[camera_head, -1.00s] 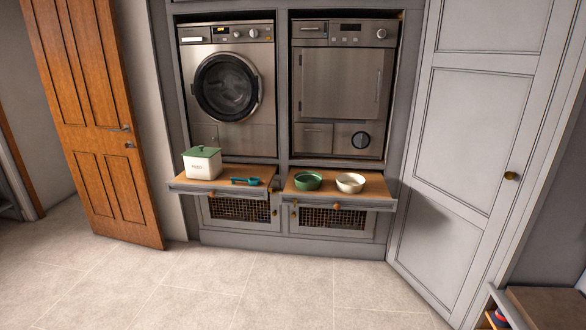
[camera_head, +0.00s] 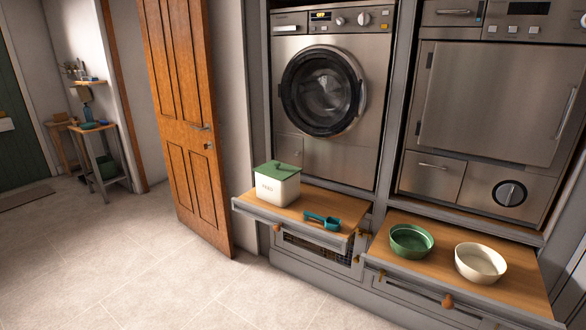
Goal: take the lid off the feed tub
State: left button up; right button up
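The feed tub (camera_head: 277,190) is a cream box with dark lettering on its front. Its green lid (camera_head: 279,172) sits on top and has a small raised handle. The tub stands on the left pull-out wooden shelf (camera_head: 335,207), below the washing machine. Neither of my grippers is in the head view.
A teal scoop (camera_head: 322,221) lies beside the tub. A green bowl (camera_head: 411,241) and a cream bowl (camera_head: 480,262) stand on the right pull-out shelf (camera_head: 430,268). An open wooden door (camera_head: 188,120) stands to the left. The tiled floor (camera_head: 170,285) in front is clear.

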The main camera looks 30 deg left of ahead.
aim_at(280, 171)
jog(key=u, duration=2.05)
jog(key=i, duration=3.85)
jog(key=z, duration=1.35)
